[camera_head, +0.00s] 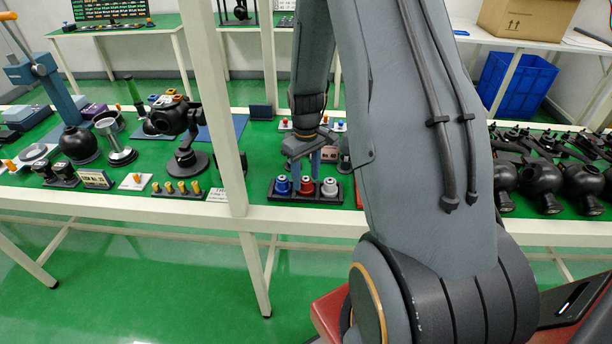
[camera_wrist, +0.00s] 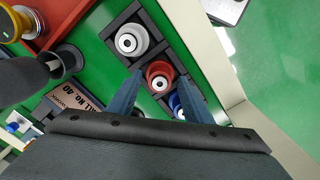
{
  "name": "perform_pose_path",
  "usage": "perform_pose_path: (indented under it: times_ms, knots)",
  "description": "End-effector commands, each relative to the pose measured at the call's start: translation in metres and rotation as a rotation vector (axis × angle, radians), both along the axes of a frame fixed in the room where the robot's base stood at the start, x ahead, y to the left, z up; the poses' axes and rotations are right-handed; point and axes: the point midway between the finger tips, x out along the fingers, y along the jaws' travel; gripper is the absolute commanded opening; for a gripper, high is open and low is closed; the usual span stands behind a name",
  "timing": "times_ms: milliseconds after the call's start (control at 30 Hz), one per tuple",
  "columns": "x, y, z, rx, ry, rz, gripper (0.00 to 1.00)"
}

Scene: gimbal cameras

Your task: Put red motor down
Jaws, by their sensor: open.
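The red motor (camera_head: 308,187) sits in the middle slot of a black three-slot tray (camera_head: 303,203), between a blue motor (camera_head: 282,186) and a grey-white motor (camera_head: 329,187). In the wrist view the red motor (camera_wrist: 158,70) shows between the tips of my open gripper (camera_wrist: 160,79), one finger on either side. The grey motor (camera_wrist: 131,40) is beyond it, and the blue motor (camera_wrist: 175,103) is partly hidden by a finger. In the head view my gripper (camera_head: 308,168) points down over the tray. I cannot tell whether the fingers touch the red motor.
The tray stands near the front edge of a green-topped table with a white frame (camera_head: 330,222). A white post (camera_head: 218,110) rises left of it. Small yellow parts (camera_head: 177,188) lie left, and black camera parts (camera_head: 545,180) crowd the right. A red tray (camera_wrist: 62,18) is close by.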

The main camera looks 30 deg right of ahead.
Motion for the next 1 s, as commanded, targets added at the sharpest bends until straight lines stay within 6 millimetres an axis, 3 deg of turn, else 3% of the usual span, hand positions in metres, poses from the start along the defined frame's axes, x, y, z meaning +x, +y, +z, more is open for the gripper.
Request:
perform_pose_path:
  times_ms: [267, 700, 1000]
  knots:
    - [0.002, 0.0, 0.02, -0.001, -0.004, 0.0, 0.46]
    - [0.001, 0.0, 0.096, -0.001, -0.003, 0.0, 0.46]
    - [-0.002, 0.005, 0.123, -0.001, -0.003, -0.002, 0.46]
